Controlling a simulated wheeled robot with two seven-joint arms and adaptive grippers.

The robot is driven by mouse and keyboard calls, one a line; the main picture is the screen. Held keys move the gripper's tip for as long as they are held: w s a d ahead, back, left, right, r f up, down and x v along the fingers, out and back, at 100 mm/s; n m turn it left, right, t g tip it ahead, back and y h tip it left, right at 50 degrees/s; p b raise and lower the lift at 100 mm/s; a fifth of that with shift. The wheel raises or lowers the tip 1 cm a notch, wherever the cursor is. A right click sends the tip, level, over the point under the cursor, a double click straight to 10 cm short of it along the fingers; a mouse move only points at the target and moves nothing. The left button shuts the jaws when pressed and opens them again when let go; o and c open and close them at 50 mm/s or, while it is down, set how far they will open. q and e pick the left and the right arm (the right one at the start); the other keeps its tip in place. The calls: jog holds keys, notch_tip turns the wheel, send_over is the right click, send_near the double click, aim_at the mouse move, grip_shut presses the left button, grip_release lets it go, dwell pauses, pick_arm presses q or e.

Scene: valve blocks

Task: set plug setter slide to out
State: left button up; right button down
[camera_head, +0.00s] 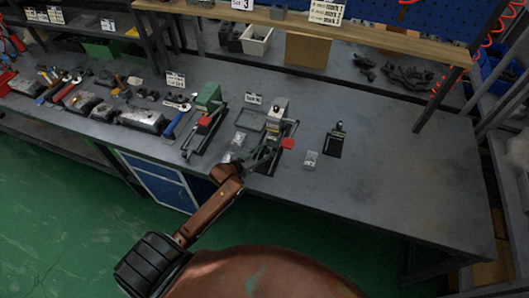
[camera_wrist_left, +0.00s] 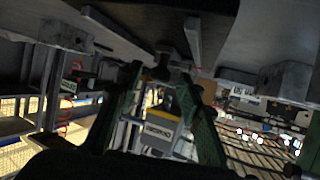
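Several devices stand on the grey workbench. The one nearest my left gripper (camera_head: 264,154) has a beige-grey block (camera_head: 277,111), a dark rail and a red part (camera_head: 288,143) at its front right. I cannot read which device is the plug setter, and the slide is not clear to me. My left gripper is at the front of this device, partly covering it. In the left wrist view its two greenish fingers (camera_wrist_left: 157,112) are spread apart, with a labelled grey block with a yellow edge (camera_wrist_left: 160,128) visible beyond and between them. Contact cannot be told. My right gripper is not in view.
To the left stands a green-block device (camera_head: 208,96) with a red part. To the right are a small black device (camera_head: 335,139) and a small pale item (camera_head: 311,160). The bench's right side is clear. A wooden shelf (camera_head: 350,33) runs above the back.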

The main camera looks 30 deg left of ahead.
pick_arm(q)
grip_shut()
dwell(0.4)
dwell(0.4)
